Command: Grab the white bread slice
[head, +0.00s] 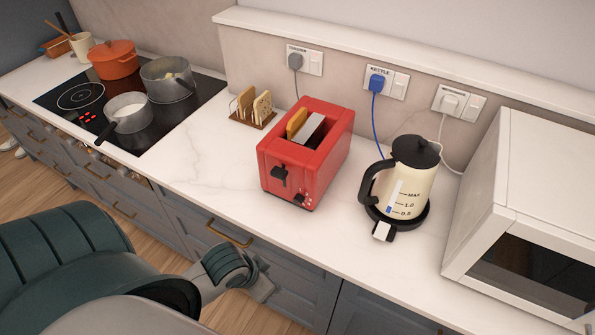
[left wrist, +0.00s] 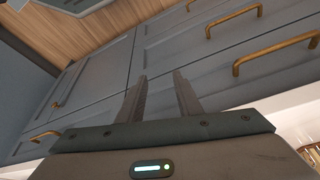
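A red toaster (head: 304,155) stands on the white counter. A golden-brown slice (head: 296,123) sticks up from its left slot. A pale grey-white flat piece (head: 312,130) shows beside it; I cannot tell whether this is white bread or metal. A small rack (head: 253,119) left of the toaster holds a brown slice (head: 245,103) and a paler, speckled slice (head: 262,104). My left gripper (head: 262,289) is low in front of the drawers, below the counter edge and away from all bread. In the left wrist view its fingers (left wrist: 161,78) are apart and empty. My right gripper is out of view.
A cream kettle (head: 405,185) and a white microwave (head: 535,220) stand right of the toaster. A black hob (head: 135,100) with pots is at the left. Brass handles (head: 229,234) stick out from the grey drawer fronts.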

